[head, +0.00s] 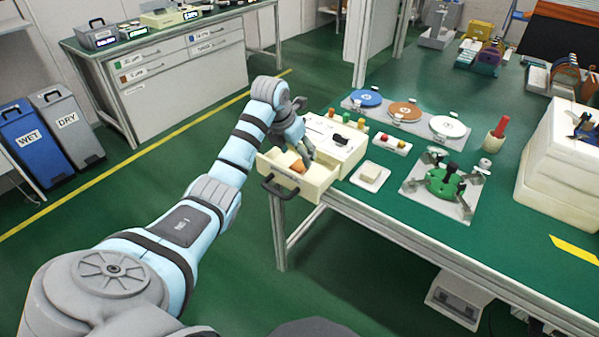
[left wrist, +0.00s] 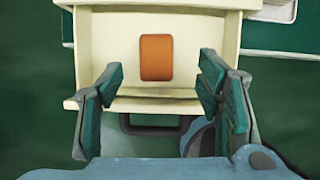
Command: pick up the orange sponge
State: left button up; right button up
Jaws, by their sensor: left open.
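The orange sponge (left wrist: 156,57) lies flat in the open cream drawer (left wrist: 103,60), near the middle in the left wrist view. In the head view the sponge (head: 298,166) shows partly, beside my gripper. My left gripper (head: 306,152) is above the drawer; in the left wrist view my left gripper (left wrist: 160,85) has its two green fingers spread wide, one to each side of the sponge's line and short of it. Nothing is between the fingers. My right gripper is not in view.
The drawer's dark handle (head: 280,188) sticks out at the front. The cream cabinet (head: 337,138) stands on the green table (head: 420,207). A small white dish with a pale block (head: 370,172) and a green fixture (head: 445,182) stand to the right.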

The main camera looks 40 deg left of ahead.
aim_at(299, 165)
pick_arm(q)
jog(key=x, duration=0.2)
jog(key=b+x, duration=0.1)
jog(key=x, duration=0.2)
jog(key=shift+s+a+f+b, duration=0.2)
jog(key=shift+f+b, duration=0.1)
jog(key=shift+f, duration=0.2)
jog(key=shift+r, duration=0.1)
jog(key=c, duration=0.9)
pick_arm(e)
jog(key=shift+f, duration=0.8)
pick_arm(q)
jog(key=shift+r, duration=0.1)
jog(key=shift+c, duration=0.2)
notch_tip(299, 165, up, 20)
jog(key=p, duration=0.4)
jog(key=shift+p, duration=0.35)
jog(key=o, duration=0.3)
jog(key=c, duration=0.5)
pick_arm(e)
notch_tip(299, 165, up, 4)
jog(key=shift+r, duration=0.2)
pick_arm(q)
jog(key=shift+w, duration=0.1)
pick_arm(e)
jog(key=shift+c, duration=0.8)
